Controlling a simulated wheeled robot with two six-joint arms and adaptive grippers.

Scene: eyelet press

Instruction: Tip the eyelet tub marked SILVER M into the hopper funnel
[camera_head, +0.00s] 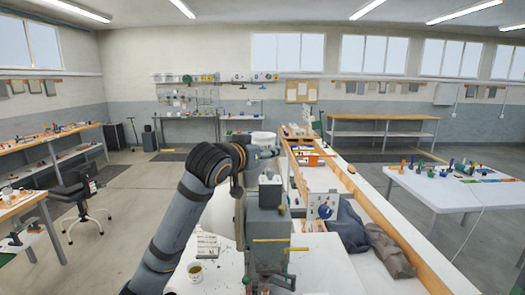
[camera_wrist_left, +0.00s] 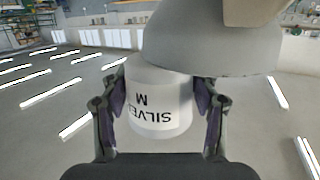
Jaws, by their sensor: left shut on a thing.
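The white tub marked SILVER M (camera_wrist_left: 160,108) sits between the two fingers of my left gripper (camera_wrist_left: 160,88), which is shut on it. Its lettering reads upside down in the left wrist view, where the ceiling lights lie low in the picture, so the tub looks about upright. In the head view the tub (camera_head: 263,137) shows white above the left gripper (camera_head: 267,153), over the press. A grey rounded funnel-like part (camera_wrist_left: 210,48) overlaps the tub's edge in the wrist view; I cannot tell if they touch. The tub's contents are hidden. My right gripper is not in view.
The grey eyelet press (camera_head: 268,225) stands on the white bench below the held tub. A small cup (camera_head: 196,271) is at the bench's front left. Dark cloth bundles (camera_head: 347,232) lie to the right beside a wooden rail (camera_head: 365,205).

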